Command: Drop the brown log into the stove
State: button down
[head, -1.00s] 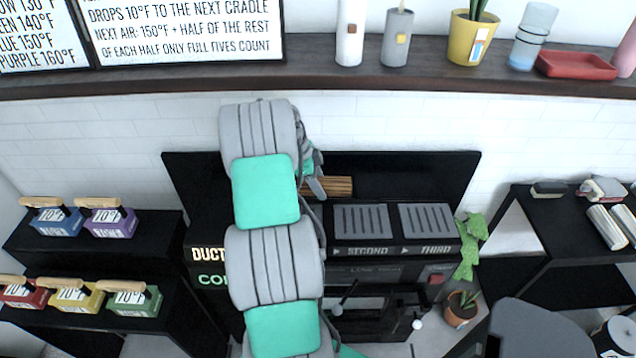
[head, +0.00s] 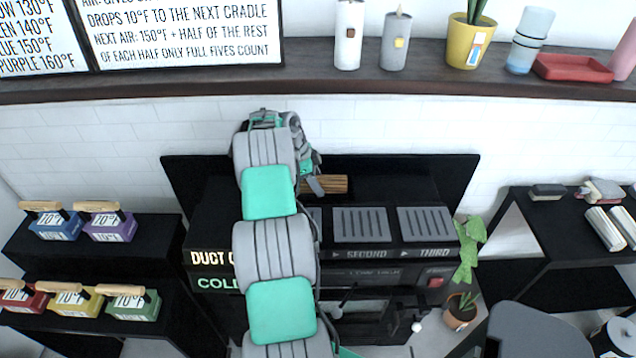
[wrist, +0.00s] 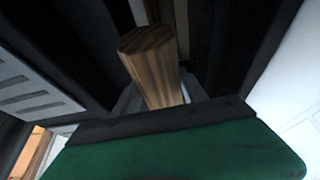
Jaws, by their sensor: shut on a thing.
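The brown log (head: 328,184) shows to the right of my gripper in the head view, above the back of the black stove (head: 300,277). My gripper (head: 316,183) is shut on the log, and my arm covers much of it. In the wrist view the log (wrist: 153,62) juts out from the gripper, with its striped cut end toward the camera. The fingers are largely hidden there. The stove top has grey slotted grates (head: 361,224) and lettering reading DUCT, SECOND and THIRD. My arm hides the left part of the stove.
Labelled coloured blocks with wooden handles (head: 110,226) stand on black shelves at left. A dark mantel (head: 180,82) with candles, a yellow pot and a red tray runs above. A potted plant (head: 461,310) stands at the stove's right. A black side shelf (head: 545,215) is at right.

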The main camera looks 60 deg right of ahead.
aim_at(320, 179)
jog(key=shift+r, duration=0.1)
jog(key=c, duration=0.6)
grip_release()
jog(key=shift+o, duration=0.2)
